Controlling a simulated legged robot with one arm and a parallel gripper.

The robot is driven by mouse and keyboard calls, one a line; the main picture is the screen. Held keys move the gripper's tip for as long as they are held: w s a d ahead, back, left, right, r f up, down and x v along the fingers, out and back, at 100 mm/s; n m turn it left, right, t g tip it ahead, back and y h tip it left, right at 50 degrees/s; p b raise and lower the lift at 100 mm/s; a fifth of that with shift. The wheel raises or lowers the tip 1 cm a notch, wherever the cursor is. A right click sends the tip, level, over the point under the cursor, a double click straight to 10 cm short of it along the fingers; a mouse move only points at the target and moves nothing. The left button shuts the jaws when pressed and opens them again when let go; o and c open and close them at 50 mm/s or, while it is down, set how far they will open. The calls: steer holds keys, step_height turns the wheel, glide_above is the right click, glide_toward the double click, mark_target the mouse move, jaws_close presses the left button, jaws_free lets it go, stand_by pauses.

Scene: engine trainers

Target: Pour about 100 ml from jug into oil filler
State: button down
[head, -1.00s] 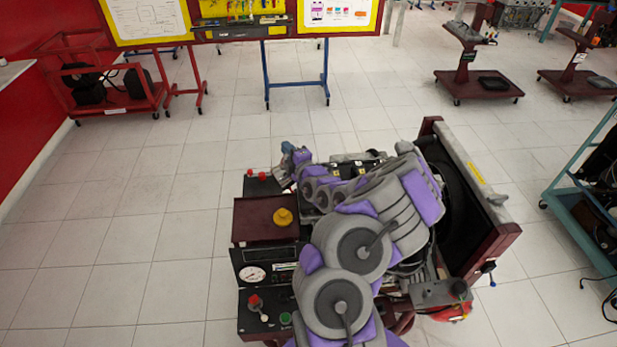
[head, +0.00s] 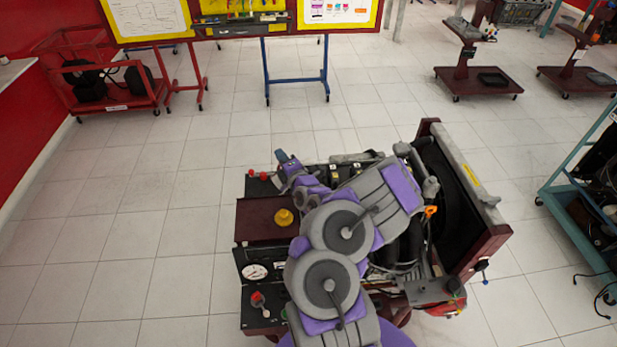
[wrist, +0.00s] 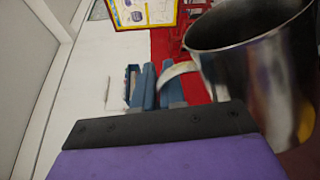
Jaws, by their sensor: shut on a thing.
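A shiny metal jug (wrist: 262,85) fills the right of the wrist view, with its open rim at the top and a pale curved handle (wrist: 178,72) on its left side. My gripper's blue fingers (wrist: 152,88) are shut at this handle. Any liquid level inside the jug cannot be made out. In the head view my gripper (head: 284,160) is at the far left corner of the engine trainer (head: 262,222), and I cannot make out the jug there. A yellow cap (head: 283,217) stands on the trainer's dark red box. I cannot tell which part is the oil filler; my arm covers much of the engine.
The trainer has a gauge (head: 255,271) and red knob (head: 257,298) at the front left, and a dark red frame (head: 488,240) on the right. A teal cart (head: 560,195) stands at the right edge. A board (head: 240,20) stands behind.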

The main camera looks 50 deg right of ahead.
stand_by(0.8)
steer(key=shift+a+r+n+p, duration=0.1)
steer(key=shift+a+n+p, duration=0.25)
steer(key=shift+p, duration=0.6)
steer(key=shift+w+a+f+n+p, duration=0.1)
steer(key=shift+a+f+n+p, duration=0.15)
steer(key=shift+f+n, duration=0.25)
steer(key=shift+w+a+f+n+p, duration=0.1)
steer(key=shift+a+f+n+p, duration=0.05)
steer(key=shift+f+n+p, duration=0.25)
steer(key=shift+a, duration=0.1)
steer(key=shift+w+a+f+n+p, duration=0.15)
steer(key=shift+a+f+n+p, duration=0.2)
steer(key=shift+n, duration=0.2)
steer(key=w+a+f+n, duration=0.2)
steer(key=a+f+n, duration=0.3)
steer(key=a+n, duration=0.2)
steer(key=shift+f+n+h, duration=0.3)
steer(key=shift+f+n, duration=0.05)
steer(key=shift+n, duration=0.15)
